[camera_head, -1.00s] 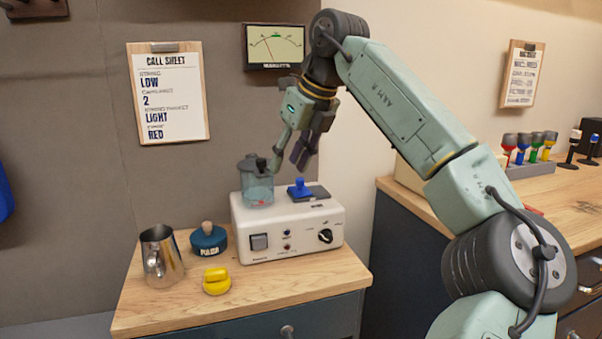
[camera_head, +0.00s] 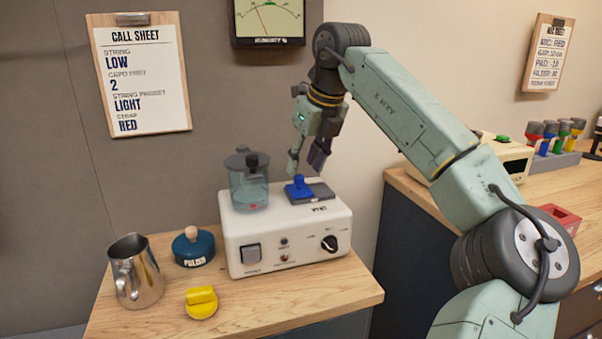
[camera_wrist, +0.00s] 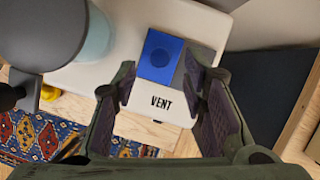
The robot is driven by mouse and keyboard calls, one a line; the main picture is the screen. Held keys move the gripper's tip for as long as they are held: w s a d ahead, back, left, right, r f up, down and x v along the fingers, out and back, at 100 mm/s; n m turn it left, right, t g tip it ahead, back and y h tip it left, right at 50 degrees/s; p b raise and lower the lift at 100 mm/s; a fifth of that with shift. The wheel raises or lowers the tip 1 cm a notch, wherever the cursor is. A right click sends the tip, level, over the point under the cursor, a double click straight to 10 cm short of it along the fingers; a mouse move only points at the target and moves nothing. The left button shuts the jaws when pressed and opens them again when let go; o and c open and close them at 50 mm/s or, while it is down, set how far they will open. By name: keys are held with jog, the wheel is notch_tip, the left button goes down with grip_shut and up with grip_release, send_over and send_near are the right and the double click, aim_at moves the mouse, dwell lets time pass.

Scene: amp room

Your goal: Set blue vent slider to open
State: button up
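The blue vent slider (camera_head: 299,187) sits on a dark grey track (camera_head: 318,193) on top of the white machine (camera_head: 290,226), at the left part of the track. My gripper (camera_head: 306,170) points down just above the slider. Its fingers (camera_wrist: 160,100) are spread apart with nothing between them. They appear apart from the slider; the exact height gap is hard to tell.
A clear lidded tank (camera_head: 249,183) stands on the machine close left of the slider. A metal pitcher (camera_head: 137,272), a blue-teal PULSH-like labelled tin (camera_head: 194,249) and a yellow knob-shaped thing (camera_head: 201,303) are on the wooden top (camera_head: 240,303). A call sheet (camera_head: 141,78) hangs behind.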

aim_at(300, 176)
jog(key=shift+x, duration=1.9)
jog(key=shift+c, duration=0.4)
grip_shut()
